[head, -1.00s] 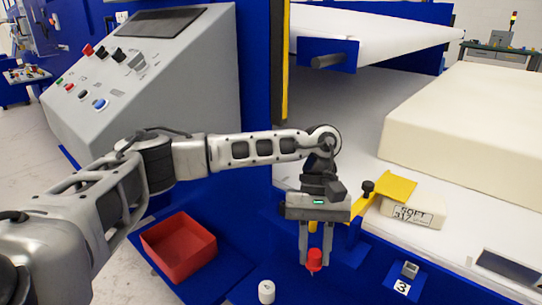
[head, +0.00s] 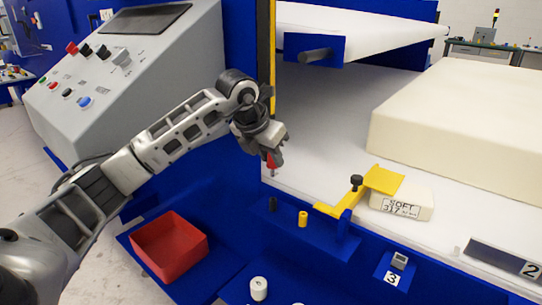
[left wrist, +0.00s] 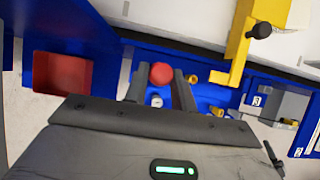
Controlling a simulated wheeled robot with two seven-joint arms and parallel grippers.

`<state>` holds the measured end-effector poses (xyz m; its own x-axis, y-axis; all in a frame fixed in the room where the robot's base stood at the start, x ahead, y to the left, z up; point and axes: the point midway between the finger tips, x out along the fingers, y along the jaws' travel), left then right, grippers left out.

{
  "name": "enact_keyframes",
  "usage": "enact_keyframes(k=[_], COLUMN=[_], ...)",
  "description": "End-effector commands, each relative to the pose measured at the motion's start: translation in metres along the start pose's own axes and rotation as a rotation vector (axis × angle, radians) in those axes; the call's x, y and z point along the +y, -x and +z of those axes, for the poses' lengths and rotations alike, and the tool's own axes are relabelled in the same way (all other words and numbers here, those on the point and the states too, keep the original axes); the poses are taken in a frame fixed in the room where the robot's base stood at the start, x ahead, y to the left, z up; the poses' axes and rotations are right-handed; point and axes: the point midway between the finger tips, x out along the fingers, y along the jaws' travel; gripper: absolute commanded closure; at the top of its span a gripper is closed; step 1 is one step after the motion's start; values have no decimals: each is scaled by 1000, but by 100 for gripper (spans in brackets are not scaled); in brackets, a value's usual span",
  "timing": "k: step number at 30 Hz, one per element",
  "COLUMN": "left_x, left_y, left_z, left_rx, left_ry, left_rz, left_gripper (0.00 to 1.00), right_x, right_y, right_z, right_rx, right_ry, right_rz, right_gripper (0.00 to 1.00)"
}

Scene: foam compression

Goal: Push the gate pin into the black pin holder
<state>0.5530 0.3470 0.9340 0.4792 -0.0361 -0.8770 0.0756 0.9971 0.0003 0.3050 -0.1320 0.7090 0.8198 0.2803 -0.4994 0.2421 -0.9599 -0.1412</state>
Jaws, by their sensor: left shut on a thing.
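The red-headed gate pin (head: 271,161) is held between the fingers of my left gripper (head: 269,152), with its thin tip pointing down. Its round red head also shows between the two fingers in the left wrist view (left wrist: 161,73). The black pin holder (head: 272,204) is a short dark post on the blue ledge, left of a yellow post (head: 303,219). In the head view the pin hangs above the black holder with a clear gap; its alignment in depth is unclear. In the left wrist view I cannot make out the black holder. My right gripper is not in view.
A yellow gate arm (head: 384,180) with a black knob stands right of the posts, by a small foam block (head: 403,204) marked SOFT. A red bin (head: 137,244) and a white cylinder (head: 258,289) are lower. A large foam slab (head: 465,125) lies at right.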

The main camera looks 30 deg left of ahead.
Motion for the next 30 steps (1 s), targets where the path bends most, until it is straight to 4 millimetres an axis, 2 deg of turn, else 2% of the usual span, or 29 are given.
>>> enact_keyframes(k=[21, 30], left_x=[0, 0], left_y=[-50, -54], left_z=[-27, -30], left_rx=[0, 1], left_ry=[-2, -2], left_rz=[-1, -1], left_gripper=[100, 100], right_x=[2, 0], right_y=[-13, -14], right_z=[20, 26], right_rx=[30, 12], right_ry=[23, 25], right_rz=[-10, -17], right_gripper=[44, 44])
